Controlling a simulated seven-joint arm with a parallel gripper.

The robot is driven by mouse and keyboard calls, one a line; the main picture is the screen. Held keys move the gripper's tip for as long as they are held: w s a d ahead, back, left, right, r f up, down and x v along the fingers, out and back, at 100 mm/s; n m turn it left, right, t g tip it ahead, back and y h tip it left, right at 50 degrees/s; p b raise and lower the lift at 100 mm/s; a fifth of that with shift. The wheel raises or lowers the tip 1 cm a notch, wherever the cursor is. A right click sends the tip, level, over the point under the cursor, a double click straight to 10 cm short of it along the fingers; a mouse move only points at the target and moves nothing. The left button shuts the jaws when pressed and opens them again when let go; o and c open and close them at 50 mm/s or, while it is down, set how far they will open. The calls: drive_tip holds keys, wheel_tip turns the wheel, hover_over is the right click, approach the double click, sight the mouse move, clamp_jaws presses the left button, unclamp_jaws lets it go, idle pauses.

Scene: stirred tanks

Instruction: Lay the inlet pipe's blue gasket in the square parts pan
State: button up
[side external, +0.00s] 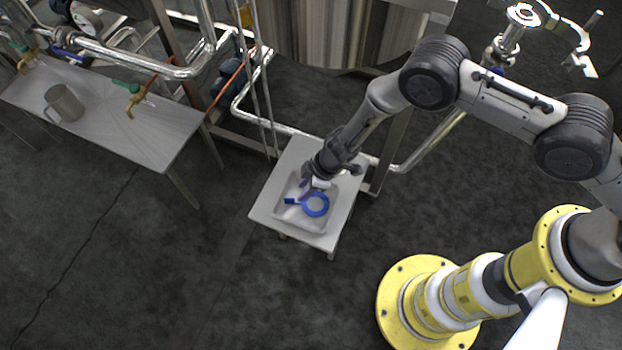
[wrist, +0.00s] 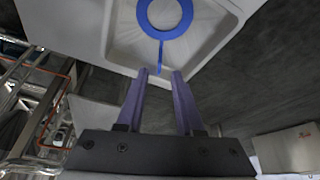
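The blue gasket (side external: 316,214) is a flat ring with a straight tab. It lies inside the square parts pan (side external: 298,227), a pale shallow tray on a small table. In the wrist view, the gasket (wrist: 165,35) is at the top, its upper edge cut off, with the tab pointing down toward my fingertips. My gripper (side external: 304,189) is over the pan, close to the tab. In the wrist view, my gripper (wrist: 160,72) has its two purple fingers apart, with the tab's end appearing between the tips. Whether they touch it I cannot tell.
The small pale table (side external: 262,207) carries the pan. A longer grey table (side external: 150,140) at left holds a grey mug (side external: 66,102) and valve fittings. Steel pipes and a large tank (side external: 310,35) stand behind. The dark floor in front is clear.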

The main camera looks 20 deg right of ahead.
drive_tip(key=shift+v, duration=2.5)
drive_tip(key=w+d+r+m+t, duration=0.1)
drive_tip(key=w+d+r, duration=0.2)
drive_tip(key=r, duration=0.3)
drive_tip(key=w+d+r+m+t+h, duration=0.1)
drive_tip(key=w+d+r, duration=0.15)
drive_tip(key=r, duration=0.25)
drive_tip(key=w+d+r+m+t, duration=0.1)
drive_tip(key=w+d+r, duration=0.2)
drive_tip(key=r, duration=0.3)
drive_tip(key=s+d+r+m+t+h, duration=0.2)
drive_tip(key=d+r+m+h, duration=0.15)
drive_tip(key=d+r, duration=1.15)
drive_tip(key=s+d+r+m, duration=0.3)
drive_tip(key=s+d+r, duration=0.3)
drive_tip(key=s, duration=0.4)
drive_tip(key=s+d+r+m, duration=0.3)
drive_tip(key=s+d+r, duration=0.3)
drive_tip(key=s, duration=0.4)
drive_tip(key=s+a+m+g, duration=0.1)
drive_tip(key=s, duration=0.9)
